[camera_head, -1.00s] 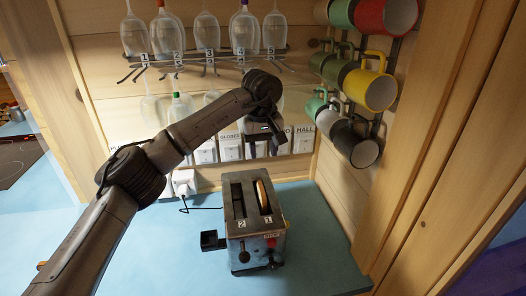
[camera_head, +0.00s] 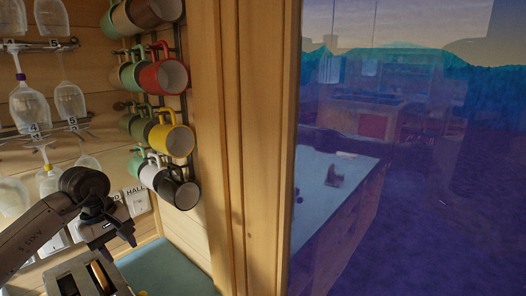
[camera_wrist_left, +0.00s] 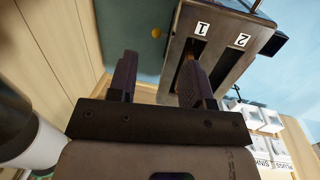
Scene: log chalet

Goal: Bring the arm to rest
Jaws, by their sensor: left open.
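My left arm comes in from the left edge of the head view. Its gripper (camera_head: 118,246) is over the back of the metal toaster (camera_head: 68,284), close to the wall. In the left wrist view the two dark fingers of the gripper (camera_wrist_left: 160,80) are apart, with nothing between them. The toaster (camera_wrist_left: 232,58) lies beyond the fingers there, and one finger covers part of slot 1. A brown bread slice (camera_head: 101,277) shows in a toaster slot in the head view. The toaster's front is cut off by the frame. My right gripper is not in view.
Mugs (camera_head: 172,138) hang on the wall right of the arm. Stemmed glasses (camera_head: 70,98) hang on a rack at the left. Labelled switches (camera_head: 137,201) are behind the gripper. The blue counter (camera_head: 170,268) is clear right of the toaster. A window (camera_head: 400,170) fills the right side.

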